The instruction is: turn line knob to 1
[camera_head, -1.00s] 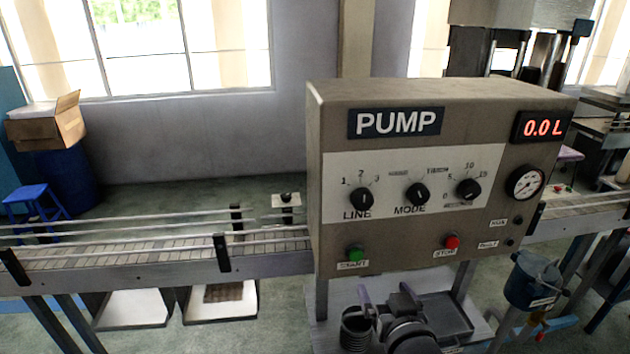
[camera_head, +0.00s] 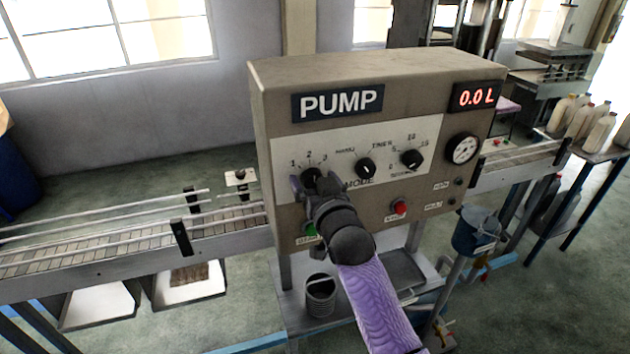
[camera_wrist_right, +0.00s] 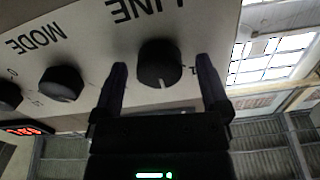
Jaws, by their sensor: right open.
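The grey-brown pump box (camera_head: 375,75) faces me with a row of three black knobs on its pale panel. The line knob (camera_head: 311,175) is the leftmost, under the numbers 1, 2 and 3. My right gripper (camera_head: 315,184) is at this knob, with its arm rising from below. In the right wrist view the line knob (camera_wrist_right: 159,64) sits between the two open fingers of my right gripper (camera_wrist_right: 163,80), with gaps visible on both sides. A white mark on the knob shows there, but which number it points at is unclear. The gripper hides the LINE label in the head view.
The mode knob (camera_head: 365,168) and the timer knob (camera_head: 411,159) are to the right. A green button (camera_head: 311,230) and a red button (camera_head: 400,207) sit below. The display (camera_head: 476,96) reads 0.0 L. A conveyor (camera_head: 120,240) runs along the left.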

